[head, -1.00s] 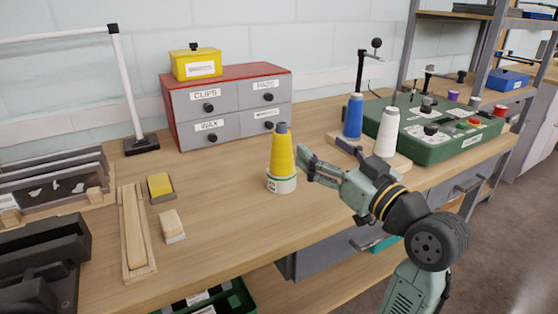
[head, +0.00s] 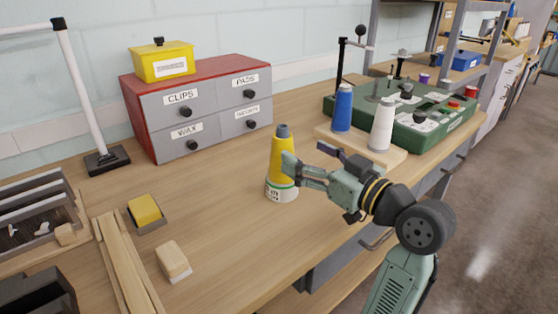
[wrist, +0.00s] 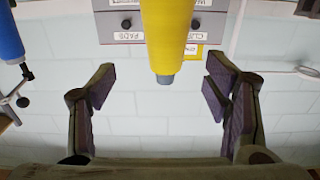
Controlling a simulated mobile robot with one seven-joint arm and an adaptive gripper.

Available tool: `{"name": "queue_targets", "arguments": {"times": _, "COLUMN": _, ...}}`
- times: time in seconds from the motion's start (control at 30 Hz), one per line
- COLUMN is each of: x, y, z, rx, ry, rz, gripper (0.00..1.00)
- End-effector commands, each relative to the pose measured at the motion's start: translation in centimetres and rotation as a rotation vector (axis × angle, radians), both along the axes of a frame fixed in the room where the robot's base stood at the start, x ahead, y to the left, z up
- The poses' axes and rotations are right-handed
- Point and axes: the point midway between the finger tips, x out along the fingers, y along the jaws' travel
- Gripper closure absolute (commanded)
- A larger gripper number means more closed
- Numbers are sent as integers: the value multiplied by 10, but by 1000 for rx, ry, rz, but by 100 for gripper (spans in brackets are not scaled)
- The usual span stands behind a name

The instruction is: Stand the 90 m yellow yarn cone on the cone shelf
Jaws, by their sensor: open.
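The yellow yarn cone (head: 282,152) stands upright on the wooden workbench. It has a grey tip and a white base band with a green stripe; its label is too small to read. My gripper (head: 307,163) is open beside the cone on its right, with one finger overlapping the cone's edge in the head view. In the wrist view, which looks inverted, the yellow cone (wrist: 172,35) hangs down between the spread fingers of my gripper (wrist: 158,88), apart from both. Shelving with grey posts (head: 371,40) stands at the back right; I cannot tell whether it is the cone shelf.
A blue cone (head: 342,108) and a white cone (head: 381,124) stand on a wooden board (head: 395,157) to the right, by a green machine (head: 436,133). A drawer cabinet (head: 205,108) stands behind. A yellow block (head: 144,210) and wooden brush (head: 173,259) lie left. Bench in front of the cone is clear.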

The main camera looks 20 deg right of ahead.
Motion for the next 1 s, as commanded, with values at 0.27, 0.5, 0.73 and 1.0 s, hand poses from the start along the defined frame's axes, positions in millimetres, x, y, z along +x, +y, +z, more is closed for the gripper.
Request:
{"name": "queue_targets", "arguments": {"times": 0.27, "x": 23, "y": 11, "z": 2, "rx": 0, "ry": 0, "rz": 1, "gripper": 30}}
{"name": "queue_targets", "arguments": {"times": 0.5, "x": 54, "y": 28, "z": 2, "rx": 2, "ry": 2, "rz": 2, "gripper": 30}}
{"name": "queue_targets", "arguments": {"times": 0.73, "x": 65, "y": 31, "z": -1, "rx": -1, "ry": 0, "rz": -1, "gripper": 30}}
{"name": "queue_targets", "arguments": {"times": 1.0, "x": 64, "y": 31, "z": -1, "rx": -1, "ry": 0, "rz": -1, "gripper": 39}}
